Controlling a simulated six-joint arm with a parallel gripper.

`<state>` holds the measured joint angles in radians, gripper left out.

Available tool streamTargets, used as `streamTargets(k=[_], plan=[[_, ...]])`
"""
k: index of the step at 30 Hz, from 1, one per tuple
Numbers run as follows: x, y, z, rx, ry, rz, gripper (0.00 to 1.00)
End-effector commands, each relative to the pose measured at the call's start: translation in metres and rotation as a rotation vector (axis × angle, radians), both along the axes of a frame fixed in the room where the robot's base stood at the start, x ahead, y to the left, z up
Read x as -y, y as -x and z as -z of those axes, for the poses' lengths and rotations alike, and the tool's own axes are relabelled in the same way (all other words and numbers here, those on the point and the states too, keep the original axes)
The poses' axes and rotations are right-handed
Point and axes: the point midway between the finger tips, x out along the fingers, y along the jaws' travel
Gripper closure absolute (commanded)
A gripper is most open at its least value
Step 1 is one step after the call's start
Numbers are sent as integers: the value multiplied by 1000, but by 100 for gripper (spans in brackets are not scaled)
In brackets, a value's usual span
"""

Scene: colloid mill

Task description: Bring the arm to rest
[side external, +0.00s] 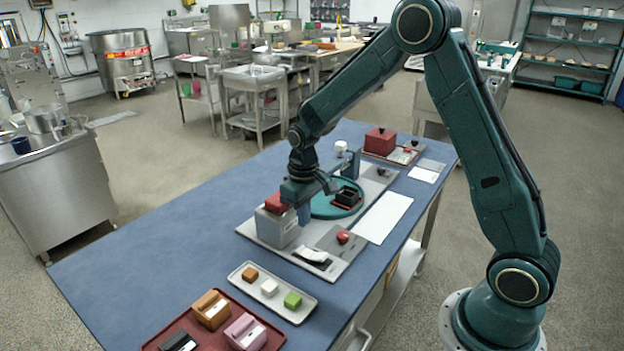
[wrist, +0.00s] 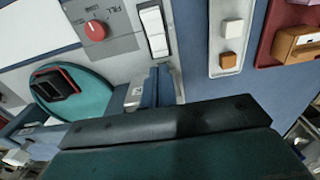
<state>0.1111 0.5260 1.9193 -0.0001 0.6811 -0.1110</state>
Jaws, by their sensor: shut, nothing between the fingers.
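My gripper (side external: 304,213) is over the colloid mill on the blue table, just right of the grey block with a red top (side external: 276,226). Its fingers are shut and empty; in the wrist view they show in part as blue-grey pieces (wrist: 160,84), with my dark green wrist filling the lower part. The mill's grey base plate (side external: 262,236) carries a teal round disc (side external: 322,209) with a black, red-edged box (side external: 347,197). A panel marked FILL has a red knob (side external: 342,238), seen also in the wrist view (wrist: 95,30). A white rocker switch (side external: 312,255) is beside it.
A white tray (side external: 261,292) with orange, white and green cubes lies in front of the mill. A dark red tray (side external: 268,337) holds orange, pink and black holders. A red box (side external: 380,140) stands at the back right. The table's left part (side external: 150,250) is clear.

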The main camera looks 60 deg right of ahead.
Motion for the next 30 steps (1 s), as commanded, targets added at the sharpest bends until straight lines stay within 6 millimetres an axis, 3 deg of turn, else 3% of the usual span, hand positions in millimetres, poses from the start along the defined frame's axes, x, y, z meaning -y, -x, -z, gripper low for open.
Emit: streamTargets(k=[11,21,30], plan=[[-12,32,-75,94,8,0,100],[-25,81,-137,190,12,-1,100],[-34,131,-175,275,12,-1,100]])
